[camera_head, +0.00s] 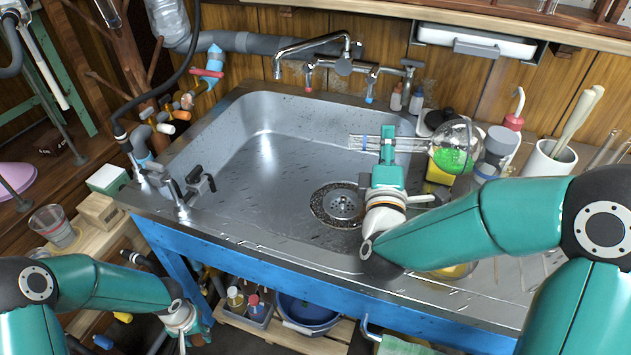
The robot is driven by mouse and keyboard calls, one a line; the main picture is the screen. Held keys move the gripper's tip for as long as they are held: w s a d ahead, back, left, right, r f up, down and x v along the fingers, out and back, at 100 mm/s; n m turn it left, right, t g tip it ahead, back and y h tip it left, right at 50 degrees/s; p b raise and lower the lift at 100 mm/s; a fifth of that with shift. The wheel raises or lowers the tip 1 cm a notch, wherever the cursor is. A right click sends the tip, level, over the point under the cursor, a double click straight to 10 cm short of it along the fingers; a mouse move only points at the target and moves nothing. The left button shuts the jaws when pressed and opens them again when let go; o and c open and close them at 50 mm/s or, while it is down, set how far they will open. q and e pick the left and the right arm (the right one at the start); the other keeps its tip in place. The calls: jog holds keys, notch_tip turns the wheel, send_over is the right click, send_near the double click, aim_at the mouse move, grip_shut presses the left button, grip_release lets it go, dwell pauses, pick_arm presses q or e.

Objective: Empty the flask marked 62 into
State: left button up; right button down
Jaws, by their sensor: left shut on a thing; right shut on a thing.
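A round glass flask (455,146) with green liquid in its bulb lies nearly level in the air at the sink's right side. Its neck points left over the steel sink (270,170). My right gripper (388,145) is shut on the flask's neck. The liquid sits low in the bulb, and I see no stream from the mouth. No number on the flask is legible. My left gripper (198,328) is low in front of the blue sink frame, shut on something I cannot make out.
A tap (320,42) stands behind the sink, with a drain (342,203) in the basin. Small bottles (406,98), a wash bottle (512,125) and a white pot (547,162) crowd the right counter. A blue basin (305,315) sits below.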

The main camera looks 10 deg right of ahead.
pick_arm(q)
jog(key=shift+f, duration=0.1)
pick_arm(e)
jog(key=shift+f, duration=0.1)
pick_arm(q)
jog(key=shift+r, duration=0.2)
pick_arm(e)
jog(key=shift+r, duration=0.3)
pick_arm(q)
jog(key=shift+f, duration=0.2)
pick_arm(e)
jog(key=shift+f, duration=0.35)
pick_arm(q)
jog(key=shift+r, duration=0.1)
pick_arm(e)
jog(key=shift+r, duration=0.2)
pick_arm(q)
jog(key=shift+f, duration=0.2)
pick_arm(e)
jog(key=shift+f+n, duration=0.4)
jog(key=shift+n, duration=0.1)
dwell(0.9)
